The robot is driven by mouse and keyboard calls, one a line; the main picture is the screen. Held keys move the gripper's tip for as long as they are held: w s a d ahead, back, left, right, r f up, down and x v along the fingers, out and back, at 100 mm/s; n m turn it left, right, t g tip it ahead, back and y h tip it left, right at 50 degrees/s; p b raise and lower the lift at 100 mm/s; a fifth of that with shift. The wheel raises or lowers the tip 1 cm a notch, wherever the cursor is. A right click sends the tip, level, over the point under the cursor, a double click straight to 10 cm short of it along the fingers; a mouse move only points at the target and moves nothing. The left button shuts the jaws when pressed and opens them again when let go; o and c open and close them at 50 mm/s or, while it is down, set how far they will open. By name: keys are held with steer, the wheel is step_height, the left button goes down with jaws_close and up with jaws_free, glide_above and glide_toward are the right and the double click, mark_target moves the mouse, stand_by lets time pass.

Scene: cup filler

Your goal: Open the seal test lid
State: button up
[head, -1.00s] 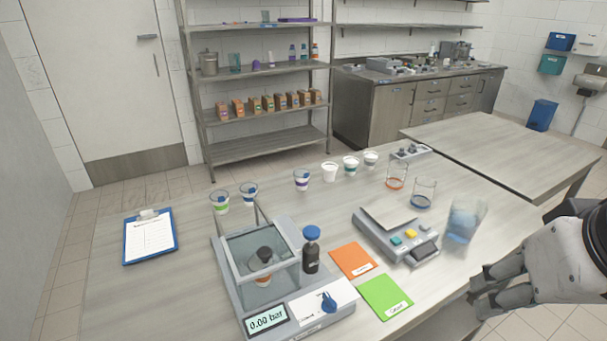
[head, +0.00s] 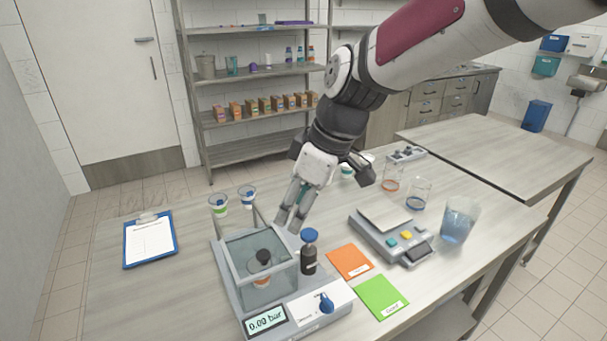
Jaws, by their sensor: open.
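The seal test device (head: 325,312) stands at the front of the near table, with a display reading 0.00 bar and a blue knob. Its clear chamber (head: 252,290) holds a cup with an orange band (head: 262,281) under a dark plug (head: 263,256). A thin edge, perhaps the lid's rim or frame, rises at the back of the chamber; I cannot tell clearly whether the lid is up or down. My gripper (head: 291,221) is open and empty, pointing down above and behind the chamber's right back corner. No contact with the lid can be made out.
A dark bottle with a blue cap (head: 309,254) stands close right of the chamber, near my fingers. Orange (head: 350,262) and green (head: 382,297) cards, a scale (head: 385,238) and a jug of blue liquid (head: 459,221) lie further right. Cups (head: 219,206) stand behind left. A clipboard (head: 150,242) lies left.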

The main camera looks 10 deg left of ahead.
mark_target(264, 254)
steer(key=shift+n, duration=0.4)
steer(key=x, duration=0.5)
steer(key=a+x, duration=0.1)
steer(key=x, duration=0.4)
steer(key=a+x, duration=0.1)
steer(key=x, duration=0.3)
steer(key=shift+a, duration=0.1)
steer(key=shift+w, duration=0.1)
jaws_close()
